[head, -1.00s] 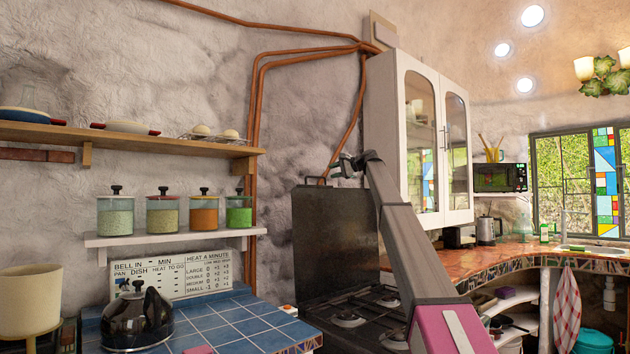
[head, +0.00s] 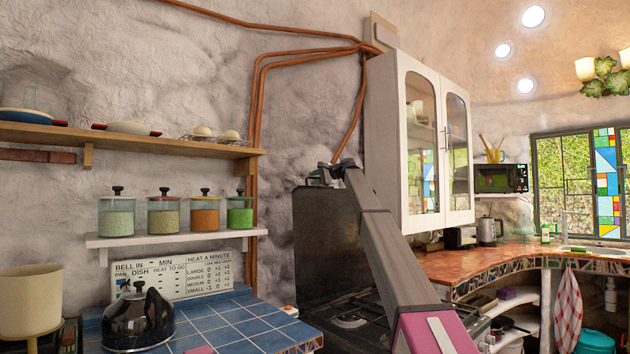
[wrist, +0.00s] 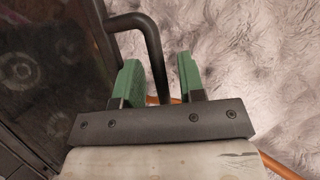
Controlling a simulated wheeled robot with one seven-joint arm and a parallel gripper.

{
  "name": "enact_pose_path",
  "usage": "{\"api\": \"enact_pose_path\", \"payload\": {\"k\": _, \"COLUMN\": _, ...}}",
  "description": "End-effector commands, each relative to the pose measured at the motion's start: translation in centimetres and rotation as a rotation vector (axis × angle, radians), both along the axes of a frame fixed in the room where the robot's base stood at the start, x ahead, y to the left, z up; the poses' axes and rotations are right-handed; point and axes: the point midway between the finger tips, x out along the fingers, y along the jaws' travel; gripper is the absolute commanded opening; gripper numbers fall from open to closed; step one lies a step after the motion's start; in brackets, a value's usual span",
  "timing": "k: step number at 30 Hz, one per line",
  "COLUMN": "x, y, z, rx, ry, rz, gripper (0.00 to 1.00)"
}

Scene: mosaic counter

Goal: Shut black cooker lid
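The black cooker lid (head: 322,235) stands upright and raised at the back of the cooker (head: 350,322), beside the rough wall. My gripper (head: 322,174) is at the lid's top edge in the head view, where it covers most of the lid's handle. In the wrist view the dark bent handle bar (wrist: 152,40) runs between the two green fingers of my gripper (wrist: 158,60). The fingers are apart, with a gap visible on the right side of the bar. The lid's dark face (wrist: 45,70) fills the left of the wrist view.
A blue tiled counter (head: 235,325) with a black kettle (head: 138,318) is left of the cooker. A white wall cabinet (head: 391,130) hangs close to the right of my arm. A shelf with jars (head: 164,215) is on the left wall. Copper pipes (head: 258,130) run behind the lid.

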Motion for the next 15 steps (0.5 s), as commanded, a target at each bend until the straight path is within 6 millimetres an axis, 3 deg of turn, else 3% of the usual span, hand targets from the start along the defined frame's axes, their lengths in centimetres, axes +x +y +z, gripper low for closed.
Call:
{"api": "enact_pose_path", "payload": {"k": 3, "x": -0.01, "y": -0.03, "z": 0.01, "rx": 0.000, "ry": 0.000, "rz": 0.000, "gripper": 0.36}}
{"api": "enact_pose_path", "payload": {"k": 6, "x": -0.01, "y": -0.04, "z": 0.01, "rx": 0.000, "ry": 0.000, "rz": 0.000, "gripper": 0.04}}
{"api": "enact_pose_path", "payload": {"k": 7, "x": -0.01, "y": -0.04, "z": 0.01, "rx": 0.000, "ry": 0.000, "rz": 0.000, "gripper": 0.00}}
{"api": "enact_pose_path", "payload": {"k": 15, "x": -0.51, "y": -0.46, "z": -0.03, "rx": 0.006, "ry": -0.007, "rz": 0.000, "gripper": 0.00}}
